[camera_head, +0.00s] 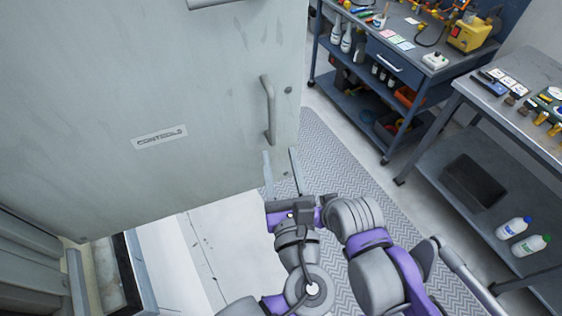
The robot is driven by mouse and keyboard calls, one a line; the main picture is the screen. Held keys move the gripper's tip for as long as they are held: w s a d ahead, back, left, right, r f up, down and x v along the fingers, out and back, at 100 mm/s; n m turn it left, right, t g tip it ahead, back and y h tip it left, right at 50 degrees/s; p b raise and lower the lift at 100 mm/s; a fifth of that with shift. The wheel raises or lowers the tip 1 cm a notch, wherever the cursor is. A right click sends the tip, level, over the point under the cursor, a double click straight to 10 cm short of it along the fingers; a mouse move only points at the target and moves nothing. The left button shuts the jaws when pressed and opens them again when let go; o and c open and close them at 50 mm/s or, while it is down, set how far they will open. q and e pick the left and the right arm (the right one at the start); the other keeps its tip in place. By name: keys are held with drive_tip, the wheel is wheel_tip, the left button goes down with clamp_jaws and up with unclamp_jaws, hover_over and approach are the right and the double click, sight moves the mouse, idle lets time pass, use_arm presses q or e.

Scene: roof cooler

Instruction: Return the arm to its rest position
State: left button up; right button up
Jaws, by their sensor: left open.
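My left gripper (281,164) is in the lower middle of the head view, its two fingers apart and pointing up the picture. No object shows between them. In the picture it lies just below the vertical handle (268,110) of a large pale grey panel door (170,90), near the door's lower right corner. The fingers look apart from the handle; the depth gap is hard to judge. Grey and purple links of mine fill the lower middle and lower right. My right gripper is not seen.
A label (160,137) is on the door. A blue workbench (385,62) with tools and bottles stands at the upper right. A grey table (530,110) with a lower shelf stands at the right. A patterned floor mat (335,165) runs between, clear of objects.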

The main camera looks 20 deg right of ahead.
use_arm(q)
drive_tip(key=shift+w, duration=0.15)
idle(0.3)
drive_tip(key=w+a+f+n+g+y, duration=0.2)
drive_tip(key=a+f+n+g, duration=0.1)
drive_tip(key=a+f+n, duration=0.4)
drive_tip(key=w+a+f+n+g+y, duration=0.2)
drive_tip(key=a+f+n+g+y, duration=0.15)
drive_tip(key=a+n, duration=0.35)
drive_tip(key=s+a+f+n+g+h, duration=0.2)
drive_tip(key=a+n, duration=0.4)
drive_tip(key=n, duration=0.5)
drive_tip(key=s+a+f+n+g+h, duration=0.2)
drive_tip(key=s+a+f+n, duration=0.3)
drive_tip(key=n, duration=0.7)
wheel_tip(320, 180, down, 2)
drive_tip(key=shift+a+f+g, duration=0.2)
drive_tip(key=shift+a+g, duration=0.45)
drive_tip(key=shift+g, duration=0.2)
